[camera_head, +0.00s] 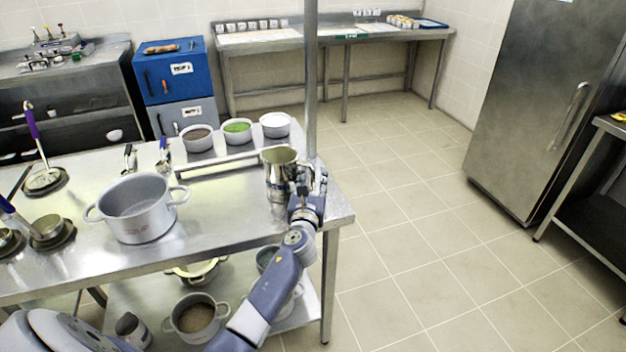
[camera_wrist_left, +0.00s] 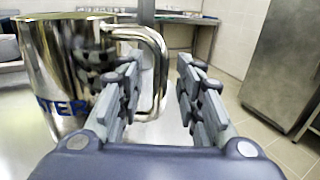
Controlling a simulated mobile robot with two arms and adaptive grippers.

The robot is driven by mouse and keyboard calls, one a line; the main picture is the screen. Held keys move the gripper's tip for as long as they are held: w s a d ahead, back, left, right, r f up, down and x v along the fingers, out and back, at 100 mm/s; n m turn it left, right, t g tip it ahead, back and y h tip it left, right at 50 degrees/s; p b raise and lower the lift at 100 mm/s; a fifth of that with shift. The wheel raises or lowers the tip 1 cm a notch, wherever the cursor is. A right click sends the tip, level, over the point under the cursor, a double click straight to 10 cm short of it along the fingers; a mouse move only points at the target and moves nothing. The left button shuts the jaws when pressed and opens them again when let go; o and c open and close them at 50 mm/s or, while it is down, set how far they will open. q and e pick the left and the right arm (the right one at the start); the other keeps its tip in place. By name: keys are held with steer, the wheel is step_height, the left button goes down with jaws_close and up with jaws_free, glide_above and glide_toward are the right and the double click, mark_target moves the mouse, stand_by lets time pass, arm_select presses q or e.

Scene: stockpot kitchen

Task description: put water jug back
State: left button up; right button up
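The water jug (camera_head: 279,176) is a shiny metal jug standing upright on the steel table (camera_head: 225,215) near its right end. In the left wrist view the jug (camera_wrist_left: 62,60) fills the left side, with blue letters partly hidden by a finger. Its handle (camera_wrist_left: 160,72) points towards the right and shows between my finger tips. My left gripper (camera_head: 306,185) is at the handle side of the jug. In the wrist view the left gripper (camera_wrist_left: 158,64) has its fingers apart, with a gap beside the handle. My right gripper is in neither view.
A large two-handled pot (camera_head: 140,208) stands left on the table. Several small pots stand at the back edge, one with green contents (camera_head: 237,131). A metal post (camera_head: 311,80) rises just behind the jug. Pots sit on the lower shelf. The floor to the right is clear.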

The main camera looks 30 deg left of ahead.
arm_select(q)
steer(key=shift+r, duration=0.15)
steer(key=shift+s+d, duration=0.1)
steer(key=shift+s, duration=0.05)
steer(key=v, duration=1.1)
steer(key=shift+s, duration=0.35)
